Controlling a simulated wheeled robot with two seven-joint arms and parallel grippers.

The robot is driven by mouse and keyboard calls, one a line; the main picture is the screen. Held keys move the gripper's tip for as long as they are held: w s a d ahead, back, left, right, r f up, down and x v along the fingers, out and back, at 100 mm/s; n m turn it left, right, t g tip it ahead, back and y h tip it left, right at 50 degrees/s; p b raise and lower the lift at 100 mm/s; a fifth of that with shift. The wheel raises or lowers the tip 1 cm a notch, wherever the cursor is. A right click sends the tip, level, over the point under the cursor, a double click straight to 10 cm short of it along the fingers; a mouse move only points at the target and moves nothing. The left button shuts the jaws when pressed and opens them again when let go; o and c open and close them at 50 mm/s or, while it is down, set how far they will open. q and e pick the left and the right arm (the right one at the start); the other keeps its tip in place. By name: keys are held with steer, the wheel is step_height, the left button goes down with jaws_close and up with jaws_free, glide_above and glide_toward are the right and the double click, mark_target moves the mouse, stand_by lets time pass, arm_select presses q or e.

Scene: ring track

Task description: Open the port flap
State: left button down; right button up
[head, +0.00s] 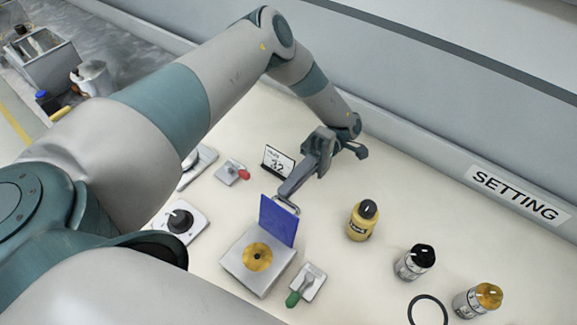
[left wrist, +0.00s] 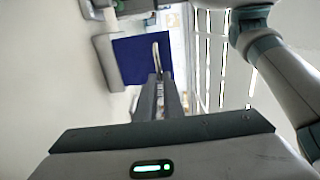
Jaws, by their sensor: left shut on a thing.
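The port flap is a blue square panel (head: 278,220) standing steeply raised at the back edge of a pale grey box (head: 240,280). A round yellow port (head: 257,257) is uncovered on the box's top. A thin metal loop handle (head: 287,204) sits at the flap's upper edge. My left gripper (head: 287,192) reaches down from behind with its fingers shut on the handle. In the left wrist view the blue flap (left wrist: 138,62) lies just left of the fingertips, and the loop (left wrist: 157,45) shows at their ends. My right gripper is not in view.
A small sign reading 32 (head: 278,162) and a red-tipped switch (head: 233,172) stand behind. A black knob (head: 180,221) is left, a green-handled lever (head: 306,284) right of the box. A yellow bottle (head: 362,220), other bottles and a black ring (head: 428,297) are further right.

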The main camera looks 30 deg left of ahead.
arm_select(q)
steer(key=shift+s+f, duration=0.1)
steer(key=shift+f, duration=0.05)
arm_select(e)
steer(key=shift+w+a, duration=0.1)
arm_select(q)
steer(key=c, duration=1.9)
jaws_free()
